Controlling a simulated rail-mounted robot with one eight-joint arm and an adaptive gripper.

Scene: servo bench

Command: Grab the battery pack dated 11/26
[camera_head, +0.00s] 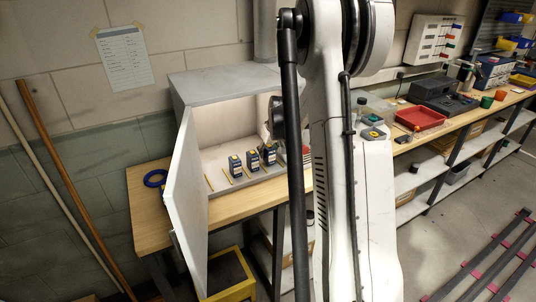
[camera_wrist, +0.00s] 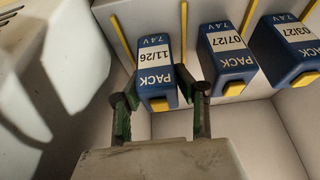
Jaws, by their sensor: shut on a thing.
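The blue battery pack dated 11/26 (camera_wrist: 155,62) stands at the left of the row in the wrist view, its white label upside down in that picture. My gripper (camera_wrist: 158,88) has its green-padded fingers on either side of this pack and is shut on it. The 07/27 pack (camera_wrist: 228,50) and the 03/27 pack (camera_wrist: 294,46) stand to its right in the wrist view. In the head view the row of packs stands in the open cabinet, with the rightmost pack (camera_head: 270,155) just below my gripper; dates are too small to read there.
Yellow divider strips (camera_wrist: 183,30) separate the packs. The white cabinet door (camera_head: 188,205) is swung open at the left. A red tray (camera_head: 420,118) is further right.

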